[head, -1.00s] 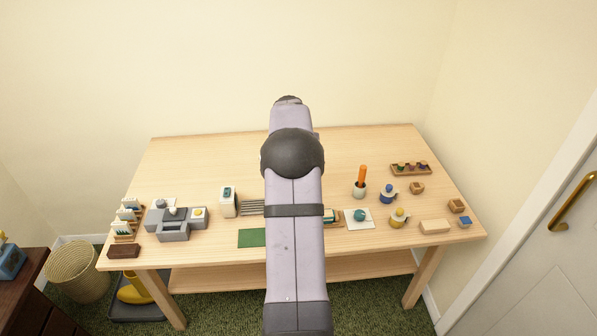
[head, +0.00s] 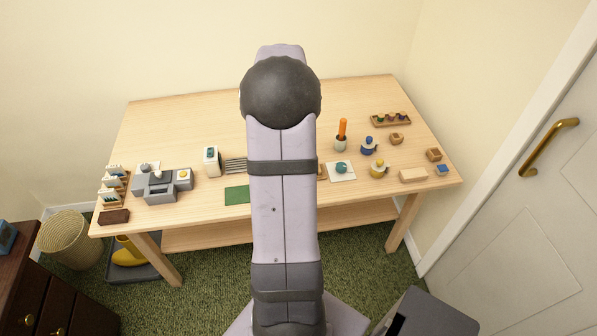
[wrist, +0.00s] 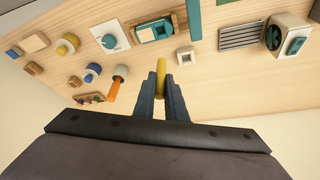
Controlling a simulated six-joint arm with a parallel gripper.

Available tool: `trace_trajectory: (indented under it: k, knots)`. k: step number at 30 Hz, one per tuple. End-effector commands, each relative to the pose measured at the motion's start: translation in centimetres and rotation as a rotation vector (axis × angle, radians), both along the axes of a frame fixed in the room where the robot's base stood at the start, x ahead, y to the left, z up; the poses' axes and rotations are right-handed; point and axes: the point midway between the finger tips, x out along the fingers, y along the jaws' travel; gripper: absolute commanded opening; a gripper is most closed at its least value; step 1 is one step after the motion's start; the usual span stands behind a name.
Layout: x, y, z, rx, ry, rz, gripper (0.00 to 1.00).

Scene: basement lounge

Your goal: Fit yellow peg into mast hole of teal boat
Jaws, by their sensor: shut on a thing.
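My gripper (wrist: 161,98) is shut on the yellow peg (wrist: 161,70), which sticks out past the fingertips in the wrist view. In the head view my arm hides the gripper and peg. A small round teal thing (wrist: 108,41) sits on a white card, also in the head view (head: 341,168). Another teal thing (wrist: 152,32) lies in a wooden tray (wrist: 178,22), mostly hidden by my arm in the head view. I cannot tell which one is the teal boat, and no mast hole is clear. The peg appears apart from both.
A small white square block (wrist: 185,56) stands near the peg. A cup with an orange stick (head: 341,136), blue (head: 369,147) and yellow (head: 379,170) pots and wooden blocks are at right. Grey blocks (head: 160,183) stand at left. The table's back (head: 190,115) is clear.

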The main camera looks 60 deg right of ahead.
Motion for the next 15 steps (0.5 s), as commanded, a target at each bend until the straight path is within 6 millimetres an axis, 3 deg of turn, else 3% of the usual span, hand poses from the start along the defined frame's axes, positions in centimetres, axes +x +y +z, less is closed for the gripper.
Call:
trace_trajectory:
  k: [3, 15]
  knots:
    - [-1.3, 0.9, -2.0, 0.003, 0.002, -0.079, 0.00]
    - [-1.0, 0.3, -2.0, 0.000, 0.000, -0.265, 0.00]
